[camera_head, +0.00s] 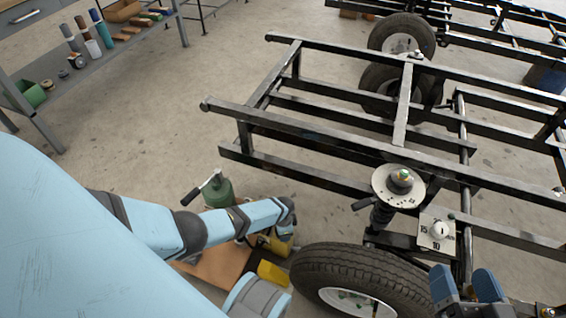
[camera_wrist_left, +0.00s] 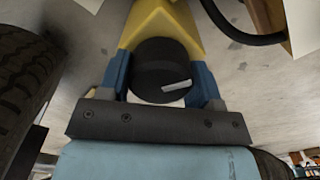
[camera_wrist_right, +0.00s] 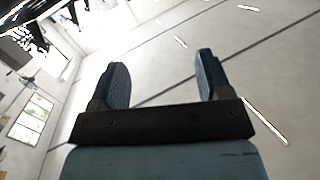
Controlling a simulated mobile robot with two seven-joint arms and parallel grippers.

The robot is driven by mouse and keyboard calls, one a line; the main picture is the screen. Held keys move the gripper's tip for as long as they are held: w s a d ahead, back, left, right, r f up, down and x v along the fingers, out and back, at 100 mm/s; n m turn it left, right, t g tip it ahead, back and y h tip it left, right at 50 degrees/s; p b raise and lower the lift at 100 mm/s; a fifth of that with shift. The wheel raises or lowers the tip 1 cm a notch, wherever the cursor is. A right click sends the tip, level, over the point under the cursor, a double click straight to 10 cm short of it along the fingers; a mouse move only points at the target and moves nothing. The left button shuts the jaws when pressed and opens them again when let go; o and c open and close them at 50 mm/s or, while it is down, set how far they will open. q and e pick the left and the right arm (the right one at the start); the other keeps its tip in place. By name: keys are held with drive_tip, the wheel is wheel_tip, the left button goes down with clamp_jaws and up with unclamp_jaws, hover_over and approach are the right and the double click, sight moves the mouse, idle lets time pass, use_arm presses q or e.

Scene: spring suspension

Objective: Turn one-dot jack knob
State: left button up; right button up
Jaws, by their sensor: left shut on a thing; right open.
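A round black knob (camera_wrist_left: 162,70) with a white bar mark sits on a yellow jack body (camera_wrist_left: 160,22) in the left wrist view. My left gripper (camera_wrist_left: 160,88) is shut on the knob, one blue finger on each side. No dot shows on it in this view. In the head view my left arm reaches down to yellow parts (camera_head: 272,272) beside the tire; its fingertips and the knob are hidden there. My right gripper (camera_head: 462,285) is open and empty at the lower right, and its two blue fingers stand apart in the right wrist view (camera_wrist_right: 160,80).
A black tire (camera_head: 350,278) stands right of my left arm. A black frame (camera_head: 320,135) fills the right side, with a round plate (camera_head: 383,187) and a numbered dial plate (camera_head: 437,231). A green bottle-like body (camera_head: 217,190) stands behind my left arm.

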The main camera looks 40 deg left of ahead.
use_arm(q)
drive_tip(key=m, duration=0.6)
drive_tip(key=shift+b, duration=0.35)
drive_tip(key=m, duration=0.2)
drive_tip(key=shift+d+m, duration=0.1)
drive_tip(key=shift+m, duration=0.3)
drive_tip(key=shift+s+m+b, duration=0.1)
drive_tip(key=shift+m+b, duration=0.2)
drive_tip(key=shift+m, duration=0.9)
use_arm(e)
drive_tip(key=shift+w+d+n+t, duration=0.3)
drive_tip(key=shift+w+n, duration=0.15)
drive_tip(key=shift+n, duration=0.05)
use_arm(q)
drive_tip(key=o, duration=0.9)
drive_tip(key=shift+r, duration=0.1)
use_arm(e)
drive_tip(key=shift+r, duration=0.1)
